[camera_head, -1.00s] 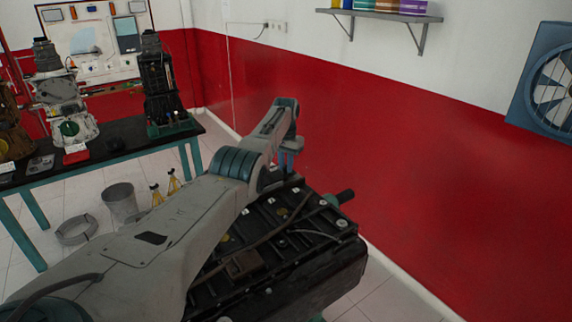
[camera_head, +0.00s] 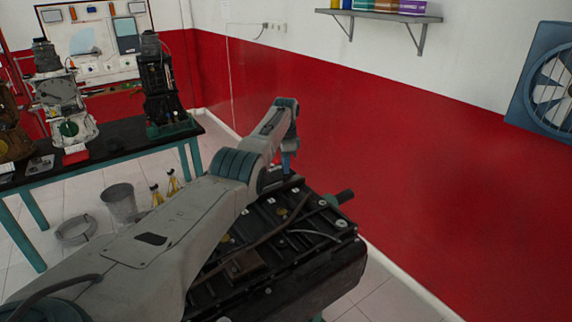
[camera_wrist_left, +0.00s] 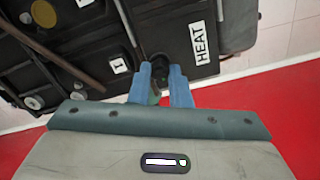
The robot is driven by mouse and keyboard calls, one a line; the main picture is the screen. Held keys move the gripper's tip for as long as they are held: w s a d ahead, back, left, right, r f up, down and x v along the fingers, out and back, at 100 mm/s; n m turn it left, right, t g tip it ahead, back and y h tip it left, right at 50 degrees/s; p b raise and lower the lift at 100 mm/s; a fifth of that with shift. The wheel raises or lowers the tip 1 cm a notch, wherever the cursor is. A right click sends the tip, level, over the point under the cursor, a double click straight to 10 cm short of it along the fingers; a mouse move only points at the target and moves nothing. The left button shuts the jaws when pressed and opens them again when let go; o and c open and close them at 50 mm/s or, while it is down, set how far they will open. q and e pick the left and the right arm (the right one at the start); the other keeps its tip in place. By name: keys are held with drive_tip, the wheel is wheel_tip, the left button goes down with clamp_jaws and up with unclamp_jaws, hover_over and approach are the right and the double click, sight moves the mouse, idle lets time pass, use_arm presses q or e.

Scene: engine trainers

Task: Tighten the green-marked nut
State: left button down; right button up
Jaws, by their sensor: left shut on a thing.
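The black engine block (camera_head: 330,262) lies in front of me. My left arm reaches over it, and my left gripper (camera_head: 286,162) points down at its far edge. In the left wrist view the blue fingers of my left gripper (camera_wrist_left: 162,88) are closed around a small dark fitting with a bit of green, the green-marked nut (camera_wrist_left: 154,97). It sits at the block's edge, between the white "I" and "HEAT" labels. The fingers hide most of it, and I cannot see how far it is threaded. My right gripper is not in view.
A dark bench (camera_head: 105,158) with several engine parts stands at the back left. A grey bucket (camera_head: 120,202) and yellow stands are on the floor beside it. The red and white wall (camera_head: 440,190) is close behind the block. A fan (camera_head: 548,88) hangs at right.

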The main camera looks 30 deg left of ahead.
use_arm(q)
drive_tip(key=shift+w+a+r+m, duration=0.1)
drive_tip(key=shift+a+r+m, duration=0.2)
drive_tip(key=shift+m, duration=0.2)
drive_tip(key=c, duration=1.4)
unclamp_jaws()
drive_tip(key=shift+o, duration=0.3)
drive_tip(key=shift+a+f, duration=0.1)
drive_tip(key=shift+f, duration=0.15)
drive_tip(key=shift+r, duration=0.35)
wheel_tip(320, 180, up, 10)
drive_tip(key=b, duration=0.4)
